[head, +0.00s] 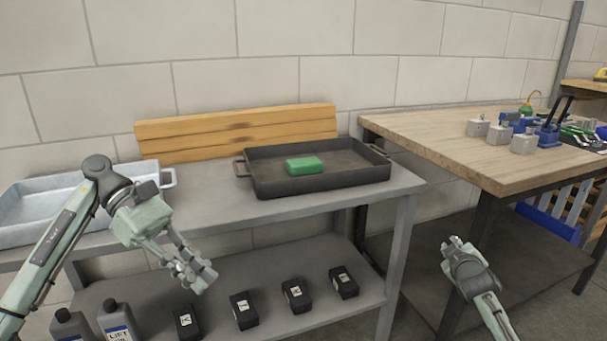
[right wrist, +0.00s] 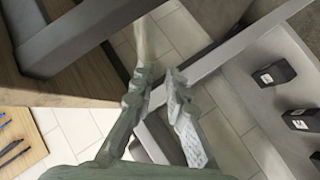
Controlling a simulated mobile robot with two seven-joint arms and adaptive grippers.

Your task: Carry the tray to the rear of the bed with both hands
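A dark rectangular tray (head: 330,183) with side handles sits at the right end of the grey bench's top. A green block (head: 305,166) lies inside it. My left gripper (head: 196,274) hangs in front of the bench, left of the dark tray and lower than it. Its fingers look apart and hold nothing. My right gripper (head: 456,243) is right of and below the tray, in front of the gap between bench and wooden table. In the right wrist view its fingers (right wrist: 158,92) are apart, with only floor and bench frame seen between them. Neither gripper touches the tray.
A light metal tray (head: 22,215) stands at the bench's left end. Wooden boards (head: 235,135) lean behind the dark tray. Several black boxes (head: 243,310) and bottles (head: 117,320) are on the lower shelf. The wooden table (head: 440,135) at right has clear space at its left end.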

